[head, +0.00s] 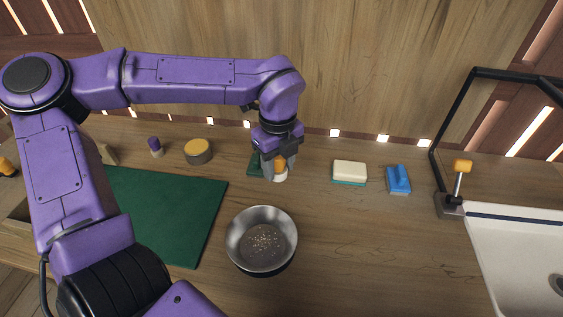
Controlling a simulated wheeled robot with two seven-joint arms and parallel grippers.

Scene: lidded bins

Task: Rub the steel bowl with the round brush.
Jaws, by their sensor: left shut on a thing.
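The steel bowl (234,243) stands on the wooden counter in the middle of the head view, its inside dotted with light specks. My left gripper (276,168) points down behind the bowl, near the back of the counter. It is shut on the round brush (280,177), which shows an orange top and a white lower part between and below the fingers. The brush is apart from the bowl. The fingers partly hide the brush, and I cannot tell whether it touches the counter. My right gripper is not in view.
A green mat (180,215) lies left of the bowl. A cream and green sponge (350,171) and a blue brush (398,180) are at the right. A round tin (198,154) stands at back left. A tap (459,182) and white sink (515,240) are far right.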

